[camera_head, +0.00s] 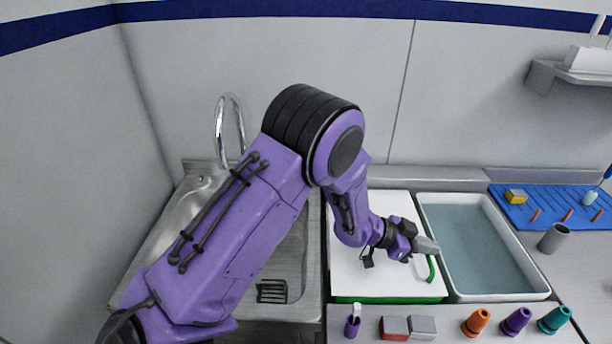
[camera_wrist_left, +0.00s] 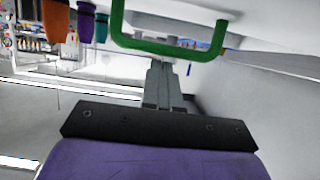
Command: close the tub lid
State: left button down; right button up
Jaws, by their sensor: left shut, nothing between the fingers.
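A white lid (camera_head: 375,278) with a green front edge lies left of a white tub (camera_head: 535,292) that stands open and holds bluish water. I cannot tell whether the lid rests on something beneath it. A green bar handle (camera_head: 431,269) is near the lid's right edge. It shows large at the top of the left wrist view (camera_wrist_left: 165,47). My left gripper (camera_head: 429,247) is shut and empty, close to the handle near the lid's right edge. In the left wrist view its fingertips (camera_wrist_left: 163,66) point at the handle's bar; I cannot tell whether they touch.
A steel sink (camera_head: 180,222) with a tall tap (camera_head: 219,130) is on the left, partly behind my arm. A grey cup (camera_head: 552,238) and a blue ribbed mat (camera_head: 520,213) are on the right.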

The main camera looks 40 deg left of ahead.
pick_arm(q)
jog(key=r+p, duration=0.2)
jog(key=r, duration=0.1)
jog(key=r+p, duration=0.2)
jog(key=shift+w+d, duration=0.1)
jog(key=shift+w, duration=0.15)
jog(key=s+a+r+b, duration=0.2)
jog(key=s+a+r, duration=0.1)
jog(key=r, duration=0.4)
jog(key=shift+s+a, duration=0.35)
jog(key=shift+a, duration=0.05)
